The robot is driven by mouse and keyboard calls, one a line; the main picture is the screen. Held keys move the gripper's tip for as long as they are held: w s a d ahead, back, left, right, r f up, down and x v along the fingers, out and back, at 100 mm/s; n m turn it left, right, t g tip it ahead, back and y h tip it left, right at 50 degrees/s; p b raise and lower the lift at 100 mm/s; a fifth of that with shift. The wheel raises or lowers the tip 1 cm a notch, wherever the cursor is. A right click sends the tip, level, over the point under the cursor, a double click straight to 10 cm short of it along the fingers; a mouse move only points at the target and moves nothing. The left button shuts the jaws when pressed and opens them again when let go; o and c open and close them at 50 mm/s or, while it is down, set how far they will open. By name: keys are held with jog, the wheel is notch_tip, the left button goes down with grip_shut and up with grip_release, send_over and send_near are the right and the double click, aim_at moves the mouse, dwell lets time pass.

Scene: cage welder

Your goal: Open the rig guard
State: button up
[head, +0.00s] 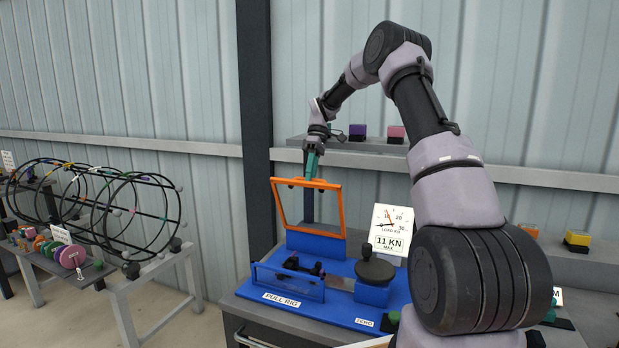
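The rig guard is an orange frame (276,207) that stands raised and slightly tilted above the rear of the blue pull rig (338,310). The rig's front working area with dark clamps shows uncovered below it. My gripper (312,172), with teal fingers, points down at the guard's top bar, near the middle. The fingertips meet or overlap the bar in this view. I cannot tell whether they grip it or only touch it, and the finger gap is too small to see.
A dial sign reading 11 KN max (391,230) stands at the rig's back right, beside a dark round knob (375,269). A shelf (350,145) with small colored blocks is behind my gripper. A wire hoop cage (100,205) stands to the left.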

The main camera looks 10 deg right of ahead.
jog(key=o, duration=0.3)
jog(key=shift+w+d+f, duration=0.1)
jog(key=shift+d+f, duration=0.05)
jog(key=shift+f, duration=0.1)
jog(key=v, duration=1.1)
jog(key=shift+s, duration=0.2)
